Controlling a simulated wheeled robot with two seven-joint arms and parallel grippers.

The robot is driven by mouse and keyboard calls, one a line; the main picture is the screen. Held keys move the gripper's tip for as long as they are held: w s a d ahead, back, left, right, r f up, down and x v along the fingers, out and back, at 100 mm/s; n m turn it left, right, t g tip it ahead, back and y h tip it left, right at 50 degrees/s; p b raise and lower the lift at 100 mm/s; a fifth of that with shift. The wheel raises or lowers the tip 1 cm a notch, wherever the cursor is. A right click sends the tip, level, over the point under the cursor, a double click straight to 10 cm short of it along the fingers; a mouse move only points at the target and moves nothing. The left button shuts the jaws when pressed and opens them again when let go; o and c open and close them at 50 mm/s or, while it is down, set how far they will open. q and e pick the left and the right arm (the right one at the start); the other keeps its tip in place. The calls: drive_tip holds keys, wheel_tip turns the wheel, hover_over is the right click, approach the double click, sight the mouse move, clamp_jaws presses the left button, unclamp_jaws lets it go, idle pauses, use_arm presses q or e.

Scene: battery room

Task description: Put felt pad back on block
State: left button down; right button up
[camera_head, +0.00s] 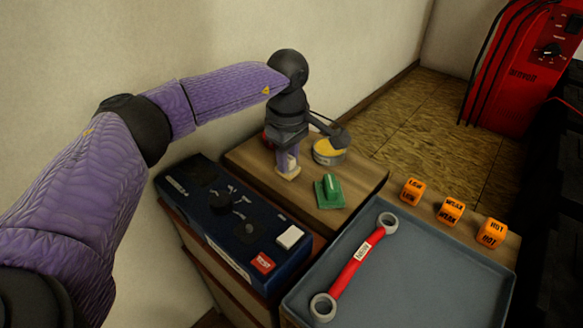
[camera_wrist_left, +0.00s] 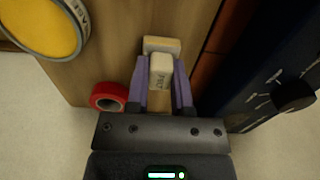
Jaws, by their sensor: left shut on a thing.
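My left gripper (camera_head: 289,165) reaches down at the near left part of the wooden top. In the left wrist view its purple fingers (camera_wrist_left: 160,85) are shut on a small pale piece with dark letters (camera_wrist_left: 161,68). A cream-tan slab (camera_wrist_left: 162,45) shows just beyond that piece; in the head view a pale tan edge (camera_head: 290,174) shows low under the fingers. I cannot tell for sure which of the two is the felt pad and which the block, or whether they touch. My right gripper is not in view.
Close by stand a yellow-topped round tin (camera_head: 329,152), a green piece with a raised grip (camera_head: 329,191) and a red tape roll (camera_wrist_left: 108,97). A dark blue tester (camera_head: 232,222) lies left. A grey tray (camera_head: 425,270) holds a red wrench (camera_head: 356,265). Orange cubes (camera_head: 451,211) line its far side.

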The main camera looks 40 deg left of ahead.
use_arm(q)
drive_tip(key=shift+f, duration=0.45)
drive_tip(key=c, duration=0.5)
unclamp_jaws()
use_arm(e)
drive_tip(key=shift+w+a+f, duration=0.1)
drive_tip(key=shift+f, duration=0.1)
use_arm(q)
wheel_tip(320, 180, up, 12)
drive_tip(key=p, duration=0.7)
drive_tip(key=shift+r, duration=0.2)
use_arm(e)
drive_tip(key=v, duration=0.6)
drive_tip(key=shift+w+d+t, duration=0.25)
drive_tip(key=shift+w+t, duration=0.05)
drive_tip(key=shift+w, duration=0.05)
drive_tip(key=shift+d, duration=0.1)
